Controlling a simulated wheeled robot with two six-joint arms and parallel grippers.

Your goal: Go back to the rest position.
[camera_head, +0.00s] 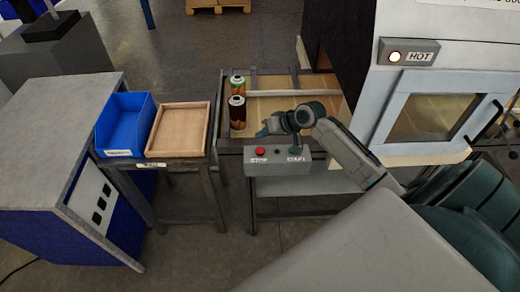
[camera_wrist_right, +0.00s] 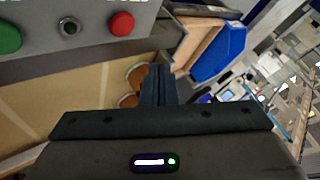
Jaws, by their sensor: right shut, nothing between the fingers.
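My right gripper (camera_head: 264,131) is at the near edge of the wood-floored table, just above the control box. It is shut and empty; its closed fingers also show in the right wrist view (camera_wrist_right: 157,86). Two filter cartridges stand upright to its left: a green-topped one (camera_head: 237,84) behind and a dark brown one (camera_head: 237,113) in front. In the right wrist view, parts of round brown shapes (camera_wrist_right: 130,100) show beside the fingers, mostly hidden by them. My left gripper is not in view.
The control box (camera_head: 277,162) has a red button (camera_head: 260,152) close below the gripper. A blue bin (camera_head: 124,128) and a shallow wooden tray (camera_head: 178,152) stand to the left. A machine with a HOT sign (camera_head: 408,53) stands at the right.

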